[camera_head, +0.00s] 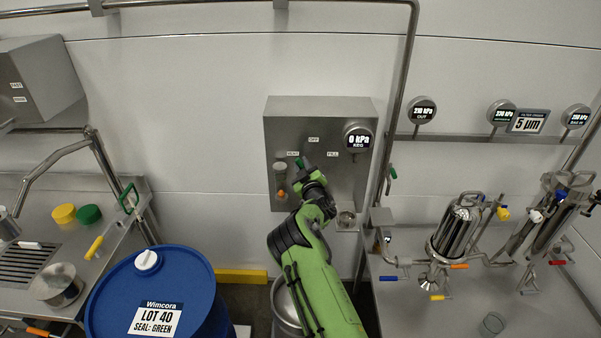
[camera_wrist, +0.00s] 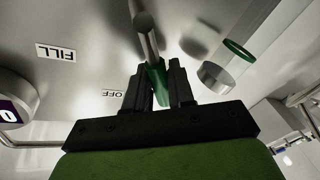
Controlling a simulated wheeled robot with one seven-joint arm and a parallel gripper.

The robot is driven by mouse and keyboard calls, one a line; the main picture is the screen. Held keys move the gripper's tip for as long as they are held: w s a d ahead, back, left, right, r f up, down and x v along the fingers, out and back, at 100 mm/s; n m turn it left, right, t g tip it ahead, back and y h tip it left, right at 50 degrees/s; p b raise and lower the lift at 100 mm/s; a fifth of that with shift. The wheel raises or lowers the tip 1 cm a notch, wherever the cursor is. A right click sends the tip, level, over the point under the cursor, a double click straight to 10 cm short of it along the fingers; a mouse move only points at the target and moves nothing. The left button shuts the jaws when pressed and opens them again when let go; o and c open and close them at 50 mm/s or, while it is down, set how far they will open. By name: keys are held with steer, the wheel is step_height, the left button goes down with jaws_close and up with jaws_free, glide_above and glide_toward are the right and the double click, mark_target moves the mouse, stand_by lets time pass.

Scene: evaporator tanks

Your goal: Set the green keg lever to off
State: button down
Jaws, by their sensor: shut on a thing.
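The green keg lever (camera_wrist: 157,84) sits between the two fingers of my gripper (camera_wrist: 160,85) in the wrist view, and the fingers are shut on its green handle. Its metal shaft runs up from the handle. In the head view, the lever's green tip (camera_head: 299,163) shows beside my gripper (camera_head: 304,172), in front of the steel keg panel (camera_head: 348,107). The OFF label (camera_head: 313,140) is above and right of the tip; it also shows left of the fingers in the wrist view (camera_wrist: 112,93). My gripper hides the lever's pivot in the head view.
The keg gauge (camera_head: 358,138) reads 0 kPa. The FILL label (camera_head: 333,155) is right of the lever, and another label (camera_head: 292,153) is left. A blue drum (camera_head: 160,290) stands lower left.

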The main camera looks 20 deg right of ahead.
steer(key=d+m+b, duration=0.1)
steer(key=m+b, duration=0.1)
steer(key=b, duration=0.1)
steer(key=s+d+m+t+h+b, duration=0.1)
steer(key=m+b, duration=0.1)
steer(key=b, duration=0.1)
steer(key=d+m+b, duration=0.1)
steer(key=m+b, duration=0.2)
steer(key=b, duration=0.1)
steer(key=shift+s+d+r+h, duration=0.1)
steer(key=shift+s+r+h, duration=0.05)
steer(key=shift+r+h, duration=0.2)
steer(key=shift+r+m, duration=0.1)
steer(key=shift+m, duration=0.2)
steer(key=c, duration=1.1)
jaws_free()
steer(key=shift+o, duration=0.2)
steer(key=p+v, duration=0.2)
steer(key=v, duration=1.3)
steer(key=shift+s+f, duration=0.3)
steer(key=shift+s, duration=0.05)
